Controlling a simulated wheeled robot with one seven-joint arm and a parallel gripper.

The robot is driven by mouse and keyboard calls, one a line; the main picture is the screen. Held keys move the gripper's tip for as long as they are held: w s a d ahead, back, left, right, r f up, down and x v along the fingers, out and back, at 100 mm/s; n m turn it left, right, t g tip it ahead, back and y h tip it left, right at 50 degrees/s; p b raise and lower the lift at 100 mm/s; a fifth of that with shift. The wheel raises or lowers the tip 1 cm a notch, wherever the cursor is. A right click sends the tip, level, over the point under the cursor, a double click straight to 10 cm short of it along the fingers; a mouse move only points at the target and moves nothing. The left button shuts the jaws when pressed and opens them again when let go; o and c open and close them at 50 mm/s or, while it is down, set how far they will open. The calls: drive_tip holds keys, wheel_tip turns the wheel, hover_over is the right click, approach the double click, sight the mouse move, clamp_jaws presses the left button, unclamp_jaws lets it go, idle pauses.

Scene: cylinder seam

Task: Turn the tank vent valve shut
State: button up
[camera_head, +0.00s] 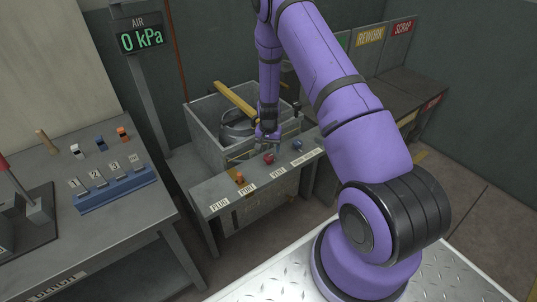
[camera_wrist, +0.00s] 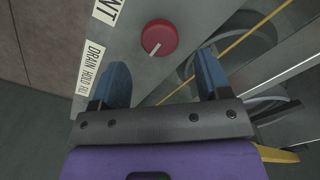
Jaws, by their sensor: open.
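The vent valve is a red round knob (camera_wrist: 159,37) on the grey front ledge of the tank, by a label ending in "NT" in the wrist view. A white pointer line on it runs toward the lower left. In the head view the red knob (camera_head: 268,158) sits behind the VENT label. My gripper (camera_wrist: 160,70) is open and empty. Its two blue fingers point toward the ledge, with the knob just past the gap between the fingertips, apart from them. In the head view my gripper (camera_head: 267,137) hangs close above the ledge beside the knob.
The grey open tank (camera_head: 207,112) holds a round metal part, with a yellow bar (camera_head: 235,99) across its top. A blue knob (camera_head: 298,145) and an orange fitting (camera_head: 239,178) flank the red knob. The AIR display (camera_head: 140,38) reads 0 kPa. A bench (camera_head: 125,225) stands left.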

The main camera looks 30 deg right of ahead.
sight(268, 156)
drive_tip(key=shift+r, duration=2.75)
